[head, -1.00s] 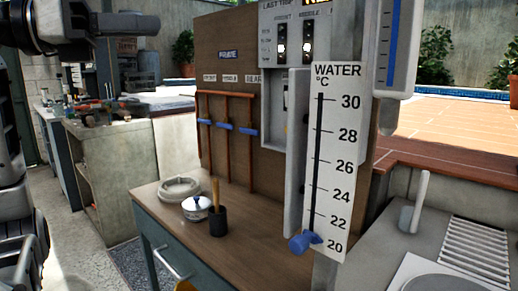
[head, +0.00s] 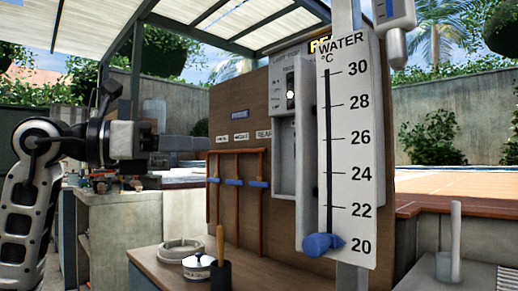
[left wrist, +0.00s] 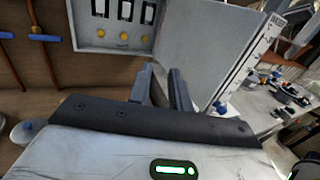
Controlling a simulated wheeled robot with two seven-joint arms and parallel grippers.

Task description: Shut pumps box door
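The pumps box (head: 283,165) is a grey box on a brown board. Its door (head: 307,165) stands open, swung out towards me and seen nearly edge-on, partly behind the white water thermometer. In the left wrist view the box (left wrist: 118,35) shows dark switches and yellow lights at the top, and the open door (left wrist: 207,55) is a broad grey panel to the right. My left gripper (head: 207,143) points right, towards the board. In the left wrist view its fingers (left wrist: 161,70) are apart with nothing between them, below the box and left of the door. My right gripper is out of view.
The water thermometer (head: 352,150) with a blue pointer stands in front of the door. Orange pipes (head: 238,195) with blue handles are left of the box. A wooden counter (head: 262,275) below holds a pot (head: 197,267), a coiled hose (head: 181,250) and a dark cup (head: 220,273).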

